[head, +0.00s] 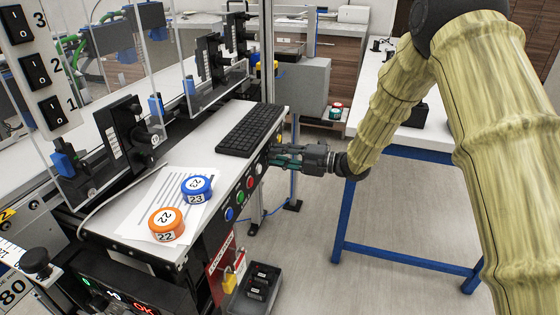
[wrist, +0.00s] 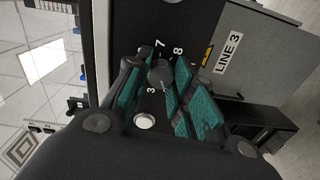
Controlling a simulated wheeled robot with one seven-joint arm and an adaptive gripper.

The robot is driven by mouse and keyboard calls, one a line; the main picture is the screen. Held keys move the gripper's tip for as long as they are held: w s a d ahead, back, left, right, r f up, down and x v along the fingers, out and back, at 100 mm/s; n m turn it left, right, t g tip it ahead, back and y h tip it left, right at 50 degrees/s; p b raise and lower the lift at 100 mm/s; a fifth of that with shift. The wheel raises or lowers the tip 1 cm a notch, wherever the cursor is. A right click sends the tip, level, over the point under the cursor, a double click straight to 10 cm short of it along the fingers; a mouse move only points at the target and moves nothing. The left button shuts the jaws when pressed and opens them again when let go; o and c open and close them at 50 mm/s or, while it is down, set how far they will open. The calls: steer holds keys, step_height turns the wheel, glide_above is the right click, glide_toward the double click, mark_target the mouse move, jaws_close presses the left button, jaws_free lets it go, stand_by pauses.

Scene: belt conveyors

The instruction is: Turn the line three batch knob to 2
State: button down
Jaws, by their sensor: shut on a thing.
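The batch knob (wrist: 160,76) is a dark grey dial on the black front panel, with the digits 7, 8 and 3 printed around it. A sign reading LINE 3 (wrist: 229,54) is beside it. My gripper (wrist: 158,88) has its teal-padded fingers closed around the knob in the wrist view. The fingers hide part of the scale, so I cannot read where the knob points. In the head view my gripper (head: 274,158) reaches the right end of the console's front panel from the right, and the knob is hidden there.
The console (head: 180,225) carries a keyboard (head: 251,129), an orange puck (head: 166,224) and a blue puck (head: 196,188). Coloured buttons (head: 240,198) line its front. A white push button (wrist: 145,121) is close to my fingers. A blue-legged table (head: 345,220) stands under my arm.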

stand_by(0.4)
steer(key=c, duration=1.2)
jaws_free()
steer(key=shift+d, duration=0.1)
steer(key=v, duration=1.2)
steer(key=shift+f, duration=0.1)
